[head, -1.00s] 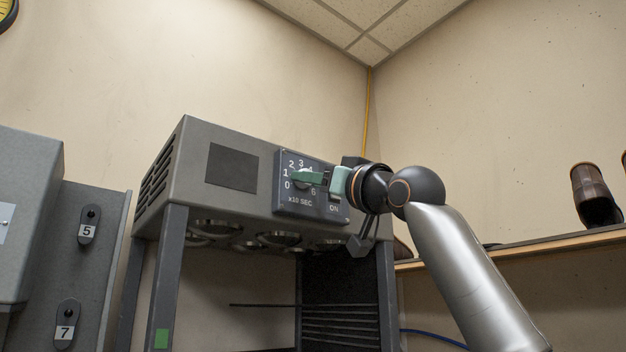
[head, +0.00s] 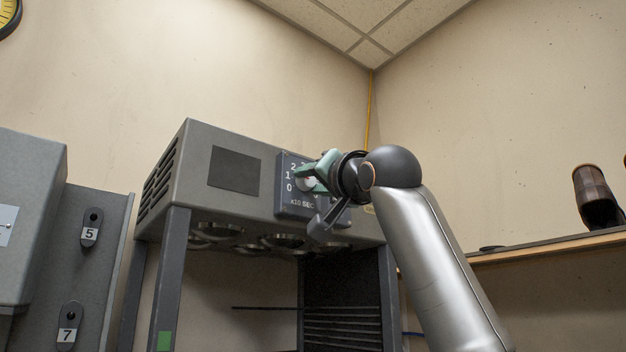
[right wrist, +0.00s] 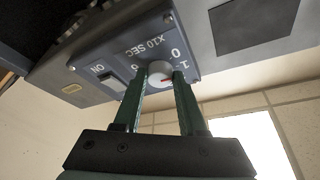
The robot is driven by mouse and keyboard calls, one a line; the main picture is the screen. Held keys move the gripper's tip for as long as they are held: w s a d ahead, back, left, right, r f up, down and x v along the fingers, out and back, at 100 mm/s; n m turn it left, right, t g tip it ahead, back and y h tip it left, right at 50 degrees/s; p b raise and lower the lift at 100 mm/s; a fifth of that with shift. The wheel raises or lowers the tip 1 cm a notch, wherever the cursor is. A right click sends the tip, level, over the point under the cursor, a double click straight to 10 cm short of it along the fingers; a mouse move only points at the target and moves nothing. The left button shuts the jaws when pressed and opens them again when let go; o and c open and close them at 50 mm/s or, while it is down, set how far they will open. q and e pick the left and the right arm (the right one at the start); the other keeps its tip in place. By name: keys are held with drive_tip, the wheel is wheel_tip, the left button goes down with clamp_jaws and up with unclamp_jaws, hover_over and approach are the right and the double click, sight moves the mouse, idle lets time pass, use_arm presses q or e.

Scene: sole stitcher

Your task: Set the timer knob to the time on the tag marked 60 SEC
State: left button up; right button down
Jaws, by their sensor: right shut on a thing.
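In the head view the panel (head: 284,203) shows the numbers 2, 1 and 0, and my gripper hides the rest. My right gripper (head: 312,177) is at the knob. In the right wrist view its two green fingers (right wrist: 160,82) are shut on the knob, one on each side. The tag marked 60 SEC is not visible. My left gripper is not in view.
The panel is on a grey machine housing (head: 200,170) with round lamps (head: 283,241) underneath. An ON switch (right wrist: 110,82) is beside the knob. A grey cabinet with levers 5 (head: 91,228) and 7 (head: 68,326) stands left. A shelf (head: 545,247) with brown footwear (head: 596,196) is at right.

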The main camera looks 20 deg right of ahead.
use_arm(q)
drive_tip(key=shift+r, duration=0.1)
use_arm(e)
drive_tip(key=shift+r+m, duration=0.1)
drive_tip(key=shift+m, duration=0.4)
drive_tip(key=shift+c, duration=2.4)
unclamp_jaws()
drive_tip(key=shift+s+f, duration=0.2)
use_arm(q)
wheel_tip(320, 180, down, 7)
drive_tip(key=b, duration=0.7)
use_arm(e)
drive_tip(key=v, duration=1.2)
drive_tip(key=shift+s+a+r, duration=0.1)
